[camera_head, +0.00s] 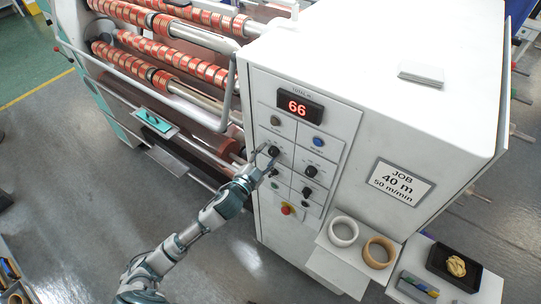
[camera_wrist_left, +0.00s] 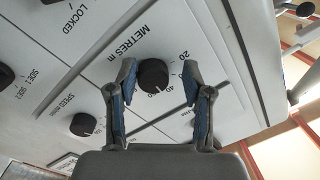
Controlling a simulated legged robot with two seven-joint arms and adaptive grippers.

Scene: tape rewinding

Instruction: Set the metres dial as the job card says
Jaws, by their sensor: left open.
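The metres dial (camera_wrist_left: 153,75) is a round black knob under the label METRES m in the left wrist view. A pale mark shows at its lower edge, near a number that looks like 40; its exact setting is hard to read. My left gripper (camera_wrist_left: 153,88) is open, with one finger on each side of the dial and gaps between. In the head view my left gripper (camera_head: 263,162) is at the panel, by the same dial (camera_head: 273,151). The job card (camera_head: 403,183) reads 40 m and 50 m/min. My right gripper is not in view.
A red display (camera_head: 299,107) above reads 66. The speed dial (camera_wrist_left: 84,124) and another black knob (camera_wrist_left: 4,76) are nearby. A red emergency button (camera_head: 287,209) sits low on the panel. Tape rings (camera_head: 343,231) rest on a shelf at right; a bent rail (camera_head: 229,95) stands left of the panel.

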